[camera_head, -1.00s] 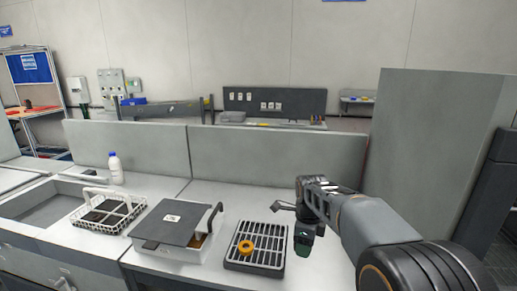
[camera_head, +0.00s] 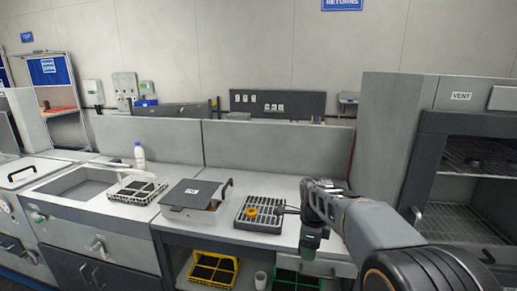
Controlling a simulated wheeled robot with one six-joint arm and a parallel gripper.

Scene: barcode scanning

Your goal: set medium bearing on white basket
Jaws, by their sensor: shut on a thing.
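The white basket (camera_head: 121,195) is a wire basket with a handle, holding dark contents, on the left part of the counter beside the sink. An orange ring (camera_head: 252,216) lies on the rack, left of my gripper.
The slatted rack (camera_head: 262,227) and a grey-lidded box (camera_head: 195,193) stand between my gripper and the basket. A white bottle (camera_head: 140,157) stands behind the basket. Below are yellow (camera_head: 232,264) and green crates. An open cabinet on the right has a dark round thing (camera_head: 476,163) inside.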

